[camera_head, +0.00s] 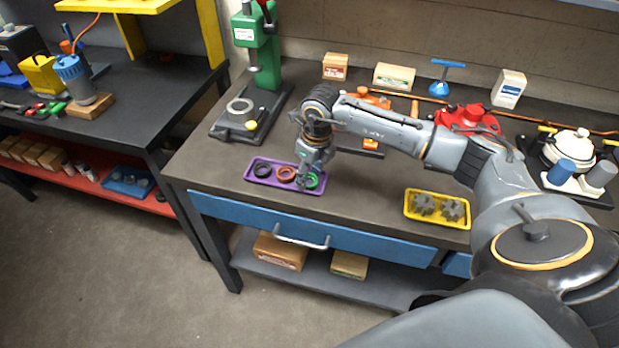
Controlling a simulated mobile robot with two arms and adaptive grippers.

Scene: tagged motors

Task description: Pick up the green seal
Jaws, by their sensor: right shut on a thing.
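A purple tray (286,185) lies near the front edge of the workbench. It holds a black seal (262,170), an orange-brown seal (286,173) and the green seal (313,181) in a row from left to right. My right gripper (307,183) reaches down at the tray's right end and is shut on the green seal. The fingers cover part of the seal. I cannot tell whether the seal touches the tray. My left gripper is not in view.
A yellow tray (436,221) with grey gears (424,204) lies to the right on the bench. A green press (262,50) stands behind the purple tray. Small boxes (394,77) and a red device (467,117) stand farther back. The bench between the trays is clear.

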